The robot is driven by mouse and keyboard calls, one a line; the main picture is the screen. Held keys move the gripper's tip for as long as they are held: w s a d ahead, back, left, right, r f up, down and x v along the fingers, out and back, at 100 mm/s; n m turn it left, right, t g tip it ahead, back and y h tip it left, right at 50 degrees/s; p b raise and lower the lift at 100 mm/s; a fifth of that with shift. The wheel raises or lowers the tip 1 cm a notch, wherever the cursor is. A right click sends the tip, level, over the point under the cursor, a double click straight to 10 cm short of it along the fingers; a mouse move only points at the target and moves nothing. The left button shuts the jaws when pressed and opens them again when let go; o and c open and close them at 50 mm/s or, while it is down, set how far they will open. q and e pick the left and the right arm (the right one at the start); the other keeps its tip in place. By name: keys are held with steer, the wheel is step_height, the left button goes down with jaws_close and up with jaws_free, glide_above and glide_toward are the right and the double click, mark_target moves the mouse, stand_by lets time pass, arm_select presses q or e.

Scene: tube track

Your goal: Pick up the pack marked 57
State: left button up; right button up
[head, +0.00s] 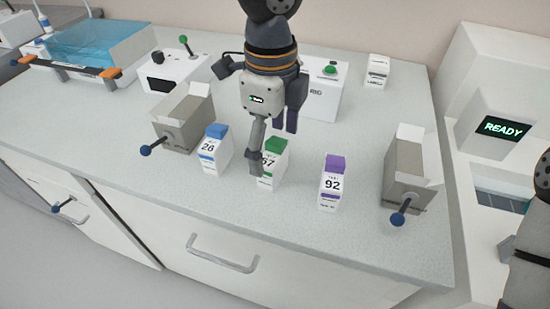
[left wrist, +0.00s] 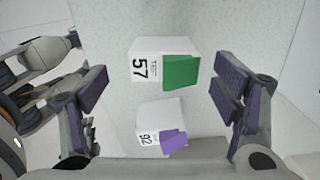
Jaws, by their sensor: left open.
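The pack marked 57 (head: 267,177) is white with a green cap and stands upright on the bench. In the head view my left gripper (head: 272,150) is above and in front of it, and one finger hides part of the label. In the left wrist view the 57 pack (left wrist: 150,66) lies between the two spread fingers of my left gripper (left wrist: 165,88), with bare bench showing on both sides of it. The gripper is open and empty.
A blue-capped pack marked 26 (head: 214,150) stands left of it, and a purple-capped pack marked 92 (head: 333,184) stands right; the 92 pack also shows in the left wrist view (left wrist: 152,115). Two grey boxes with blue-knobbed levers, left (head: 186,124) and right (head: 403,165), flank the packs.

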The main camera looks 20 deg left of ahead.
arm_select(q)
steer(key=f, duration=0.6)
steer(key=shift+w+a+f, duration=0.1)
steer(key=shift+w+a, duration=0.05)
steer(key=shift+a, duration=0.05)
steer(key=c, duration=1.3)
